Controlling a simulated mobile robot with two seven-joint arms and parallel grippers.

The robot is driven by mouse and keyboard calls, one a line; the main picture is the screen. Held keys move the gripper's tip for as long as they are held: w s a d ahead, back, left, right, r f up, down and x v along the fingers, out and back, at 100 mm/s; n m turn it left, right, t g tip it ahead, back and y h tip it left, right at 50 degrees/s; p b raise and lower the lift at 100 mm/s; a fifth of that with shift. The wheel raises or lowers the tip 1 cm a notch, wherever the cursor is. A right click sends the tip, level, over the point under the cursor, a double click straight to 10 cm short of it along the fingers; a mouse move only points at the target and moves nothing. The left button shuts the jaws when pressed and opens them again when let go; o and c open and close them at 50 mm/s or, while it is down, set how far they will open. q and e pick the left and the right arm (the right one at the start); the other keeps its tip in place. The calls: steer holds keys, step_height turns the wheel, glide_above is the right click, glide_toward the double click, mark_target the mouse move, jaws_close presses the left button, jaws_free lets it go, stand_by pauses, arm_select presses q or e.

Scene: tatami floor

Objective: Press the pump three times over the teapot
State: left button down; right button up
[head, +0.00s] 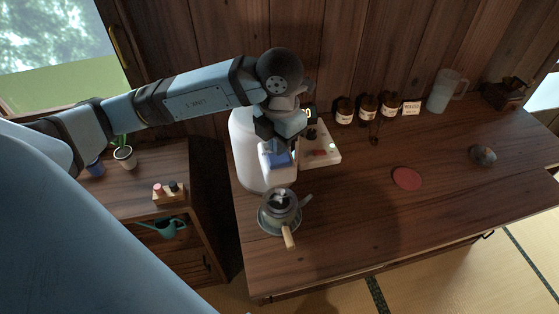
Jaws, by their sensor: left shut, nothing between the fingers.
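The pump dispenser is a rounded white body (245,150) at the back left of the wooden table, with a blue part (280,160) on its front. The grey-green teapot (281,203) stands on a dark round plate in front of it, its wooden handle towards the table's front. My left gripper (279,142) is shut and empty over the dispenser's top. The arm hides much of the top, and I cannot tell whether the fingers touch it. My right gripper is not in view.
A light board (320,150) with small items lies right of the dispenser. A red round mat (407,178) lies mid-table. The table's front right is clear.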

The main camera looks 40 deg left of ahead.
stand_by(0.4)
arm_select(q)
step_height(320, 180, up, 6)
steer(key=p, duration=0.3)
stand_by(0.7)
